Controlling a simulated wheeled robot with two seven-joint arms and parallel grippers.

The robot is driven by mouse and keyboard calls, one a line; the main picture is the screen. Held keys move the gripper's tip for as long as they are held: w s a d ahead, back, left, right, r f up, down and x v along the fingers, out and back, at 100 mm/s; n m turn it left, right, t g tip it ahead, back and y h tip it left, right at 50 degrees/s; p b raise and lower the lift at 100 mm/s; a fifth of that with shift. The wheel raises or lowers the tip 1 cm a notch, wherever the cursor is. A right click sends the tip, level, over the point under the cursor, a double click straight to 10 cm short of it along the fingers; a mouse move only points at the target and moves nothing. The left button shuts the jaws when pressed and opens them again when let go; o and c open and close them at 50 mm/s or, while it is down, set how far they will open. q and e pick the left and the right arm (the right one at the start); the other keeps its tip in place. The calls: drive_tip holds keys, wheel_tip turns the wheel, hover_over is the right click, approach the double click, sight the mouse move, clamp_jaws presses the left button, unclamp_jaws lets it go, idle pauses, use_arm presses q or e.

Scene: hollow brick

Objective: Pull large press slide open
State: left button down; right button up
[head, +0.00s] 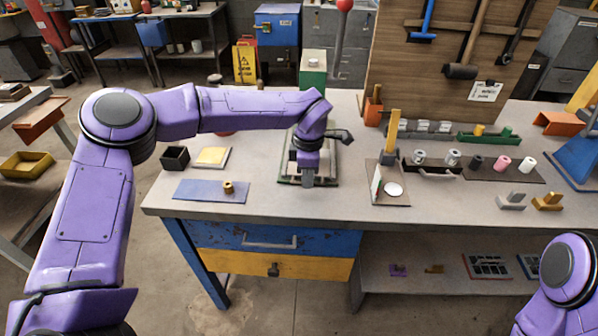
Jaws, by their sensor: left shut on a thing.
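The large press stands at the back middle of the workbench, with a green body (313,77) and a lever topped by a red ball (345,5). In front of it, a flat dark-edged base with a pale plate (325,172) lies on the bench; I take this to be the slide area of the press. My left gripper (308,181) points down over this base and is shut on the slide. The grip itself is largely hidden by my gripper and wrist. My right gripper is out of view; only part of my right arm shows at the lower right.
Right are a small stand (390,185) and a tray of cylinders (475,166). The bench's front edge is near the gripper.

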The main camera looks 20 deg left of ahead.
use_arm(q)
drive_tip(key=c, duration=1.2)
unclamp_jaws()
drive_tip(key=shift+w, duration=0.1)
wheel_tip(320, 180, up, 10)
drive_tip(key=shift+r+b, duration=0.2)
drive_tip(key=shift+b, duration=0.2)
